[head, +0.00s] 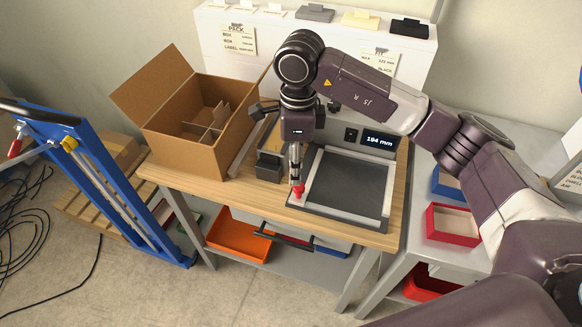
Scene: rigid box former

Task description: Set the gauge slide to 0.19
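The gauge (346,184) is a flat dark plate in a light frame, on the right half of the wooden table. Its small lit display (380,141) at the back right appears to read 194 mm. My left gripper is out of view.
An open cardboard box (190,146) with dividers stands on the table's left side. A blue cart frame (105,185) stands left. A side shelf with a red bin (452,224) is at right.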

